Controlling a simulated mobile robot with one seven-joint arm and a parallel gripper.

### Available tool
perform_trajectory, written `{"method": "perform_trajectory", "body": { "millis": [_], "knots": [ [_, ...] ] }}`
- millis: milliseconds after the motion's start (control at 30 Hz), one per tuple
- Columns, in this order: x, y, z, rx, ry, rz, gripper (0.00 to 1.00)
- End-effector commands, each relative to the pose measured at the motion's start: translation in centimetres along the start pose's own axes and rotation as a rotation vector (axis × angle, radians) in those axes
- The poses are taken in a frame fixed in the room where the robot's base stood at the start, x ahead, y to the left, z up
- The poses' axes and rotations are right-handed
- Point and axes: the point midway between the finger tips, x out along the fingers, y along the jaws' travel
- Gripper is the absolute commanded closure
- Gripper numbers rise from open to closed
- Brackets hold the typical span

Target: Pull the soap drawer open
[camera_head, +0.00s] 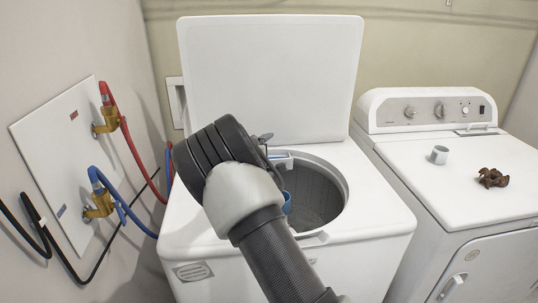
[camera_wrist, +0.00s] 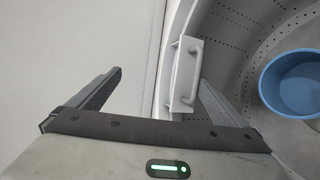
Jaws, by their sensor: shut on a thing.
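The soap drawer (camera_wrist: 184,75) is a small white drawer with a loop handle, at the inner edge of the open washer. In the head view the drawer (camera_head: 282,161) shows beside my gripper (camera_head: 264,146), partly hidden by it. In the wrist view my gripper (camera_wrist: 160,85) has its fingers well apart, with the drawer front between them and the right finger close against the handle side. It is shut on the drawer; the exact contact is hard to see. The washer (camera_head: 385,215) has its lid up.
A blue container (camera_wrist: 292,83) lies in the drum, partly showing in the head view. A dryer (camera_head: 455,190) stands at the right, with a white cup (camera_head: 439,155) and a crumpled brown cloth (camera_head: 492,178) on top. Red and blue hoses (camera_head: 130,150) run along the left wall.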

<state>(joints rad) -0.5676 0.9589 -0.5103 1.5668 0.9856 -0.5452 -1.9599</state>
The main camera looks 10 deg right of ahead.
Motion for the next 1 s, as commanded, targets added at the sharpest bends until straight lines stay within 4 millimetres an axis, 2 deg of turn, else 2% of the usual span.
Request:
{"method": "perform_trajectory", "body": {
  "millis": [33,600,633,667,700,1000],
  "knots": [
    [-0.5,2.2,-0.2,0.010,0.002,0.034,0.20],
    [-4.6,1.7,-0.6,0.014,0.008,0.032,0.18],
    [-4.8,1.7,-0.6,0.014,0.007,0.033,0.26],
    [-5.0,1.6,-0.5,0.014,0.007,0.032,0.46],
    [-5.2,1.5,-0.5,0.013,0.006,0.029,0.74],
    [-7.2,0.7,-0.3,0.010,0.002,0.019,0.74]
  ]
}}
